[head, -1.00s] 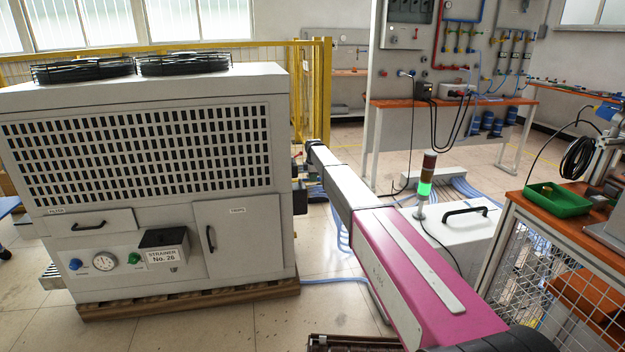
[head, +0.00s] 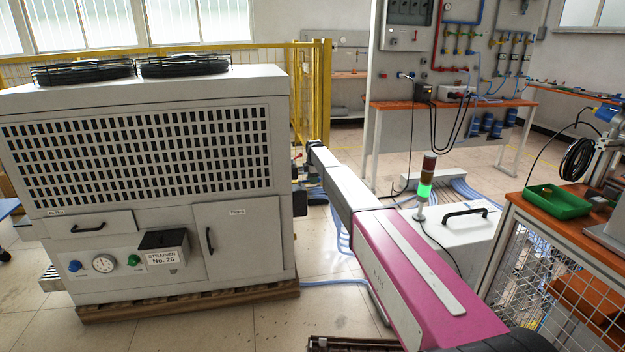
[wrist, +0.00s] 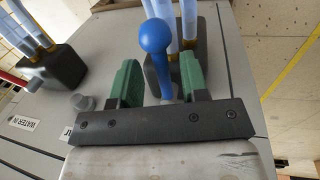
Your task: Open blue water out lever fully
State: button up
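The blue lever (wrist: 154,38) has a round ball end and shows in the wrist view. It stands in front of a dark valve block with pale blue hoses. My gripper (wrist: 158,78) has two green fingers, one on each side of the lever's stem. The fingers are apart, with a small gap visible on both sides, so it is open around the lever. A label beside it is mostly hidden by my gripper; the "WATER IN" label (wrist: 38,123) is further left. In the head view, my arm reaches the right side of the large grey cabinet, and the blue lever cannot be made out.
A second dark block (wrist: 55,68) with hoses sits at the left in the wrist view. In the head view, the grey cabinet (head: 240,230) stands on a wooden pallet (head: 190,299). A signal tower (head: 426,185) with a green light and an orange-topped bench (head: 520,205) stand right of my arm.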

jog(key=shift+r, duration=0.1)
notch_tip(320, 180, up, 10)
jog(key=s, duration=0.2)
jog(key=shift+d+r, duration=0.2)
jog(key=shift+d, duration=0.15)
jog(key=s+d+f+m, duration=0.35)
jog(key=s+d, duration=0.25)
jog(key=s, duration=0.3)
jog(key=s+d+f+m+g, duration=0.1)
jog(key=s+d+f+m, duration=0.2)
jog(key=s+d+f, duration=0.5)
jog(key=s+d+f+m, duration=0.2)
jog(key=s+d+m, duration=0.2)
jog(key=s, duration=0.7)
jog(key=s+d+f+m, duration=0.1)
jog(key=s+d+m, duration=0.2)
jog(key=s, duration=0.6)
jog(key=s+d+f+m, duration=0.2)
jog(key=s+d+m, duration=0.1)
jog(key=s, duration=0.7)
jog(key=s+d+f+m+g, duration=0.1)
jog(key=s+d+m, duration=0.3)
jog(key=s, duration=0.5)
jog(key=shift+s+f+m+h, duration=0.25)
jog(key=shift+f+m+h, duration=0.05)
jog(key=shift+m, duration=0.15)
